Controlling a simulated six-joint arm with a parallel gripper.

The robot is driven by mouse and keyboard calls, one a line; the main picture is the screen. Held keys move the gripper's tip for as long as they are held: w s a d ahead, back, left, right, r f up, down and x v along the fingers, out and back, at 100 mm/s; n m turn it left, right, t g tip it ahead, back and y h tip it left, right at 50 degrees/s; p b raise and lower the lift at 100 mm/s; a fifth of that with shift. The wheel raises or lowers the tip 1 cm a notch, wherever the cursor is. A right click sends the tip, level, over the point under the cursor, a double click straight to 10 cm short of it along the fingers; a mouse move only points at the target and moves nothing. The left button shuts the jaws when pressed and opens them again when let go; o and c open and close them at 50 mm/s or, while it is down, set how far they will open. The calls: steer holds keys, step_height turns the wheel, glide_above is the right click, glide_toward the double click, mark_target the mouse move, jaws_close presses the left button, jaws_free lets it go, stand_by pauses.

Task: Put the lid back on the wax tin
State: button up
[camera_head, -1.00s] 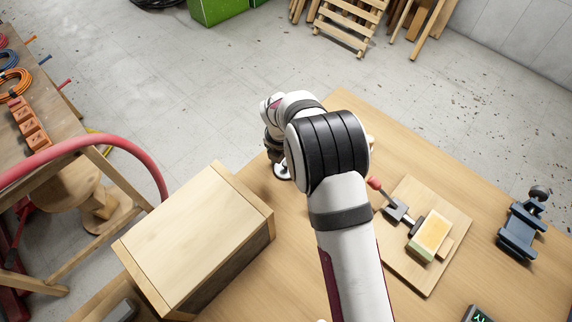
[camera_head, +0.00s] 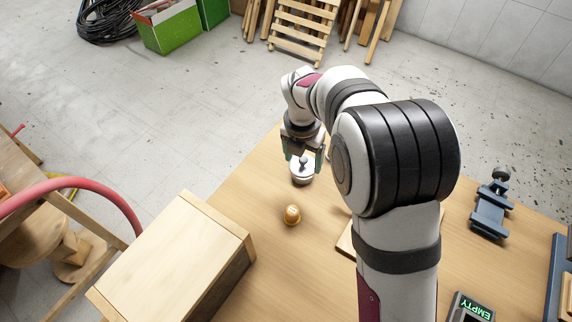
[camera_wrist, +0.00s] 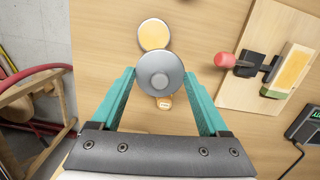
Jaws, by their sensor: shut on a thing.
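My gripper (camera_head: 304,163) is shut on the lid (camera_wrist: 160,66), a round silver-grey disc with a small knob at its middle. The teal fingers lie on either side of the lid in the wrist view. The lid (camera_head: 302,176) shows under the gripper in the head view, with the knob up. The open wax tin (camera_wrist: 154,33), with a yellow filling, stands just past the lid in the wrist view. The lid's edge overlaps the tin's near edge in that picture. I cannot pick out the tin in the head view, and the height of the lid is unclear.
A small wooden knob-like piece (camera_head: 292,214) stands on the table nearer than the lid. A wooden box (camera_head: 175,260) is at the left. A board with a toggle clamp (camera_wrist: 258,65) lies to the right. A dark vise (camera_head: 490,210) and a display unit (camera_head: 470,308) are farther right.

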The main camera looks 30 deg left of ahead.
steer(key=shift+w+a+f+m, duration=0.3)
steer(key=shift+w+f+m, duration=0.3)
steer(key=shift+f, duration=0.65)
steer(key=shift+w+a+f+m, duration=0.35)
steer(key=shift+w+f+m, duration=0.3)
steer(key=shift+f, duration=0.65)
steer(key=shift+w+a+f+m, duration=0.4)
steer(key=shift+w+f, duration=0.35)
steer(key=shift+f, duration=0.5)
steer(key=shift+d+f, duration=0.1)
steer(key=shift+f, duration=0.05)
steer(key=o, duration=1.2)
step_height(320, 180, up, 7)
steer(key=shift+r, duration=0.1)
steer(key=shift+c, duration=0.4)
